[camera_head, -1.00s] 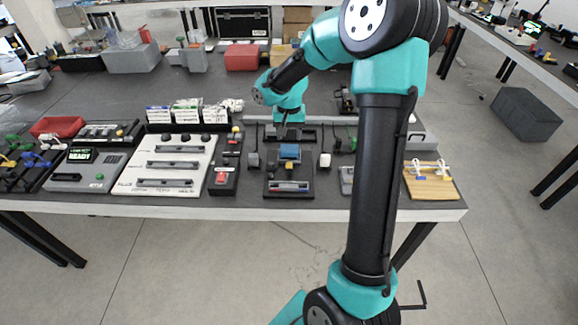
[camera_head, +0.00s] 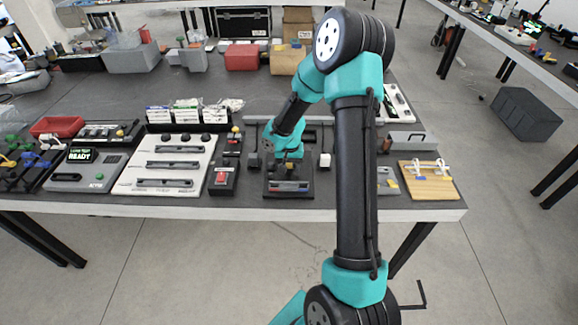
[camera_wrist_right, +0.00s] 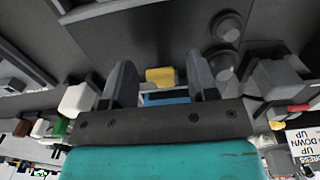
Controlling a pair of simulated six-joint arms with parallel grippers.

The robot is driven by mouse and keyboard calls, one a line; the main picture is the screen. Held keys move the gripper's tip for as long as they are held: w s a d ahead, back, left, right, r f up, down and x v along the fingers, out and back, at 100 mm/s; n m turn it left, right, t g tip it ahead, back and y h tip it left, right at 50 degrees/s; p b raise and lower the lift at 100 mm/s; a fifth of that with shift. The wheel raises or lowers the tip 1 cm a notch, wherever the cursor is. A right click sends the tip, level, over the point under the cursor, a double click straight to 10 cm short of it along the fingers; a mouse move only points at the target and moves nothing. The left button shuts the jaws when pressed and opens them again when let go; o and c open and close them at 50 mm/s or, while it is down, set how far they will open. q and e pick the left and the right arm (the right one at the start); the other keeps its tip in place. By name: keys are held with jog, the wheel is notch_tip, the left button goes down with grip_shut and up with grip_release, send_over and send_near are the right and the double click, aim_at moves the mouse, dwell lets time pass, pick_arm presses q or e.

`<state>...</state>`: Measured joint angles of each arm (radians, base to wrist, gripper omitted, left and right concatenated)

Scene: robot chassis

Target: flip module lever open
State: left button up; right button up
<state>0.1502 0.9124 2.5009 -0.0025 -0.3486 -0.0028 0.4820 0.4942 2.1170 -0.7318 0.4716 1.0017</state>
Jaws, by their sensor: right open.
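The black module base (camera_head: 288,191) stands near the front edge of the table, with its upper part hidden by my right gripper (camera_head: 287,158). In the right wrist view, my right gripper (camera_wrist_right: 161,72) is open, with its two fingers apart. A blue part (camera_wrist_right: 166,97) and a yellow part (camera_wrist_right: 160,76) show between the fingers. I cannot tell whether the fingers touch either part, nor which part is the lever. My left gripper is in no view.
A white-topped post (camera_head: 324,160) stands right of the module; a box with a red switch (camera_head: 222,178) stands left. A white slotted panel (camera_head: 165,165) lies further left, a wooden board (camera_head: 428,181) to the right. A red box (camera_head: 242,57) stands at the back.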

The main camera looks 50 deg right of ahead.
aim_at(289, 165)
jog(key=shift+f, duration=0.1)
jog(key=shift+c, duration=0.4)
jog(key=c, duration=0.8)
jog(key=shift+c, duration=0.2)
jog(key=shift+w+d+g+y, duration=0.1)
jog(key=shift+g+y, duration=0.2)
jog(key=shift+w+d+r+g+y, duration=0.3)
jog(key=shift+r+g+y, duration=0.15)
jog(key=shift+g+y, duration=0.3)
jog(key=shift+w+d+r+g+y, duration=0.25)
jog(key=shift+r+g+y, duration=0.15)
jog(key=shift+g+y, duration=0.35)
jog(key=g+y, duration=0.1)
jog(key=w+d+g+y, duration=0.1)
jog(key=y, duration=0.1)
jog(key=d+r+g+y, duration=0.1)
jog(key=shift+w+g+y, duration=0.3)
jog(key=shift+w+g, duration=0.05)
jog(key=shift+g, duration=0.05)
jog(key=o, duration=0.9)
